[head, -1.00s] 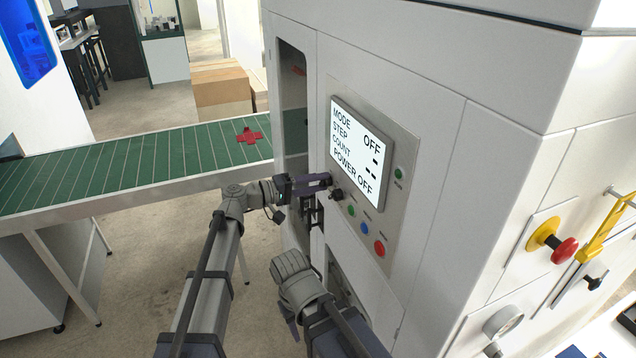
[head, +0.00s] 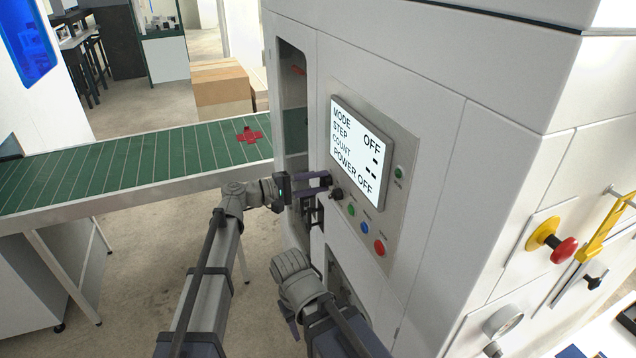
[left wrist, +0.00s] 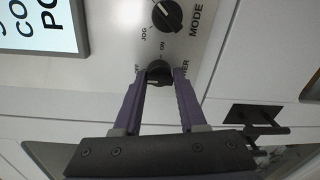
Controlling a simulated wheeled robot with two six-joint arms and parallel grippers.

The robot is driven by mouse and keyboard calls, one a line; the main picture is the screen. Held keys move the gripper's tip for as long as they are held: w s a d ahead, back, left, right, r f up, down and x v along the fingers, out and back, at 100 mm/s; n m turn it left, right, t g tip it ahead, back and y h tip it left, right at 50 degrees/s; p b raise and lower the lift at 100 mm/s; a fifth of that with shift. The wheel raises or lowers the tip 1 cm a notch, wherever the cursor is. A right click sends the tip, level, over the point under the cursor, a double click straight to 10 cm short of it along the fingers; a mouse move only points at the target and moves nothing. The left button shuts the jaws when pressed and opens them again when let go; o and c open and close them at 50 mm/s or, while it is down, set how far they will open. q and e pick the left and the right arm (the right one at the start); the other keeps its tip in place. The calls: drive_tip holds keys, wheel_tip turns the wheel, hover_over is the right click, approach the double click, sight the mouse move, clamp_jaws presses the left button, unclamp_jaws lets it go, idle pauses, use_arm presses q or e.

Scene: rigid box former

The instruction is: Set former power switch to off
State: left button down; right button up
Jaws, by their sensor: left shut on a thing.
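The power switch (left wrist: 159,73) is a small black knob on the former's grey panel, with ON and partly covered OFF and POWER lettering around it. My left gripper (left wrist: 160,76) is shut on this knob, one purple finger on each side. Which way the knob points is hard to tell. In the head view my left gripper (head: 328,181) reaches the panel just left of the screen, and its fingers hide the switch. The screen (head: 357,152) reads MODE OFF and POWER OFF.
The black mode knob (left wrist: 167,15) is close beside the switch. Green, blue and red buttons (head: 380,248) sit lower on the panel. A green conveyor (head: 130,165) carrying a red cross-shaped piece (head: 249,135) runs to the former's opening at left.

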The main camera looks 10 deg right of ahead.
use_arm(q)
drive_tip(key=c, duration=0.5)
unclamp_jaws()
drive_tip(key=shift+a, duration=0.1)
drive_tip(key=v, duration=0.7)
drive_tip(key=shift+a, duration=0.3)
